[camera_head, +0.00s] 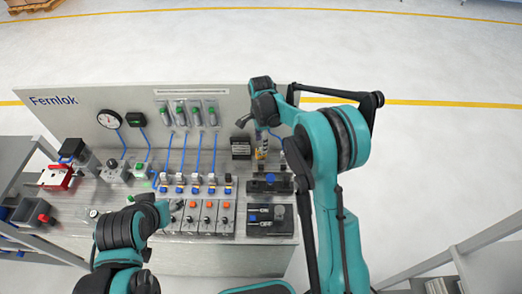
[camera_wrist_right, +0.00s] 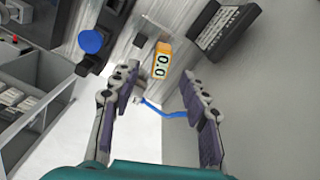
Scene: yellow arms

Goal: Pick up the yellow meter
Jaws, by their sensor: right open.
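The yellow meter (camera_wrist_right: 162,60) is a small orange-yellow block with a display reading 0.0. In the right wrist view it sits just beyond and between the fingertips of my right gripper (camera_wrist_right: 160,82). In the head view the yellow meter (camera_head: 261,151) shows small and partly hidden at the right of the bench, below my right gripper (camera_head: 258,128). My left gripper (camera_head: 172,206) is low over the front of the bench near the valves, small and dark, its jaws unclear.
A blue hose (camera_wrist_right: 165,112) runs between the fingers. The panel (camera_head: 70,110) rises behind the bench; gauges and valves crowd its left.

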